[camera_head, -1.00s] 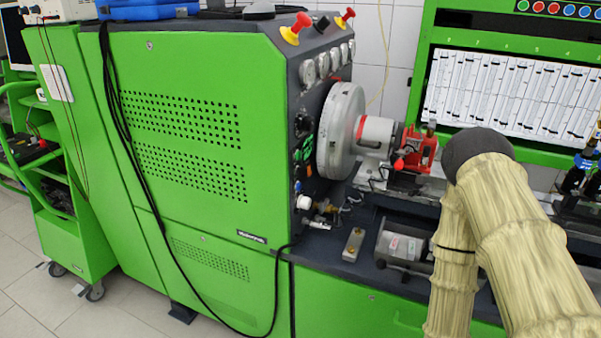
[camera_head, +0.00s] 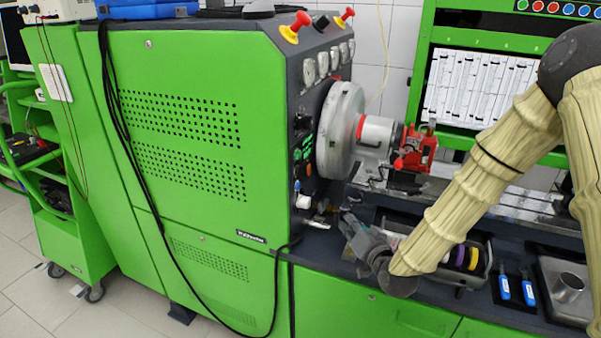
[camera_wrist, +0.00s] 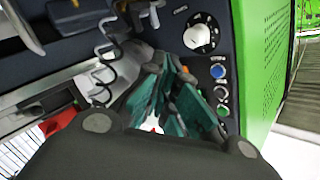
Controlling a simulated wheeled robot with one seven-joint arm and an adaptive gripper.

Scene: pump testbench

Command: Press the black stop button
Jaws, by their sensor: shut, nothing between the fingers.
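The side panel of the green test bench carries a column of small buttons, seen in the wrist view. I cannot tell for sure which is the black stop button. In the head view my gripper (camera_head: 347,219) is low in front of the bench's dark side panel.
A white rotary knob (camera_wrist: 201,35) sits above the buttons. The flywheel (camera_head: 340,130) and red coupling (camera_head: 416,148) are above my gripper. A tool tray (camera_head: 462,268) and blue-handled tools (camera_head: 527,290) are at right. Red-yellow knobs (camera_head: 295,28) top the cabinet.

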